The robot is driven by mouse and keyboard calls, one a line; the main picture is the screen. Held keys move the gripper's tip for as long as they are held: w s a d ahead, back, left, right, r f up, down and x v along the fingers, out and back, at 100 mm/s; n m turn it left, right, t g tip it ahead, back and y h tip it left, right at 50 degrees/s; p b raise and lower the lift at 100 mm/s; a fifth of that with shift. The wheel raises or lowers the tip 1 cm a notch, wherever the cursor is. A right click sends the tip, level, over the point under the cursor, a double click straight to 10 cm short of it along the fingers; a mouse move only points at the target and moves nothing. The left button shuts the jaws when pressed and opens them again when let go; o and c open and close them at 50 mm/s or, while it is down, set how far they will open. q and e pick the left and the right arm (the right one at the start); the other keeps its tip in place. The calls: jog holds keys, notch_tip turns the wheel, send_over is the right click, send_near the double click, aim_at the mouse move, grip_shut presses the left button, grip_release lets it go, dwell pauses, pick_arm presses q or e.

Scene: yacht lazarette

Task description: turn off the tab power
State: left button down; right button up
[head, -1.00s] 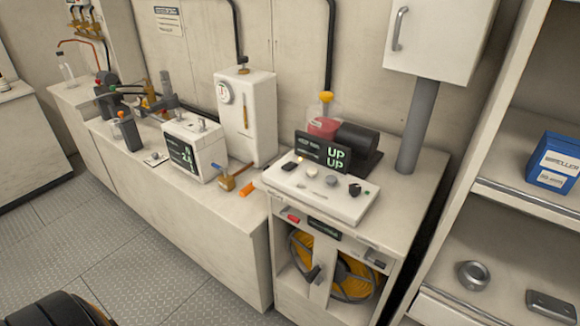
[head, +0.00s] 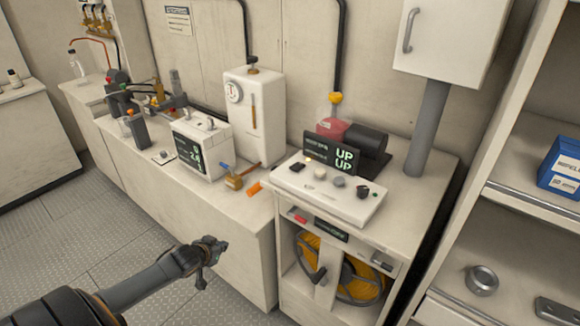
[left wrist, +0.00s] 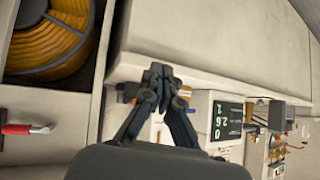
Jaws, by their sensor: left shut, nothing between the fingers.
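A white control box (head: 325,200) with a dark display (head: 332,156) reading "UP UP" stands on the right cabinet. Its top carries a small lit button (head: 309,160), a dark switch (head: 297,168), a grey knob (head: 338,181) and a dark knob (head: 363,191). The labels are too small to read, so I cannot tell which one is the tab power. My left gripper (head: 213,250) is shut and empty, in the air over the floor, left of and below the box. It also shows in the left wrist view (left wrist: 158,75). My right gripper is out of view.
A red item (head: 300,217) is on the cabinet front above a yellow hose reel (head: 360,280). Shelves stand at the right.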

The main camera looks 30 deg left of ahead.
pick_arm(q)
jog(key=w+d+r+t, duration=0.1)
jog(key=w+r, duration=0.2)
jog(key=r, duration=0.4)
jog(key=w+d+r+m+t+h, duration=0.1)
jog(key=w+d+r, duration=0.15)
jog(key=r, duration=0.45)
jog(key=w+d+r+t, duration=0.1)
jog(key=w+r, duration=0.2)
jog(key=r, duration=0.5)
jog(key=d+r+m+t+h, duration=0.1)
jog(key=d+r+h, duration=0.2)
jog(key=d+r, duration=0.6)
notch_tip(320, 180, up, 3)
jog(key=shift+d+r+m, duration=0.15)
jog(key=shift+m, duration=0.25)
jog(key=shift+w, duration=0.15)
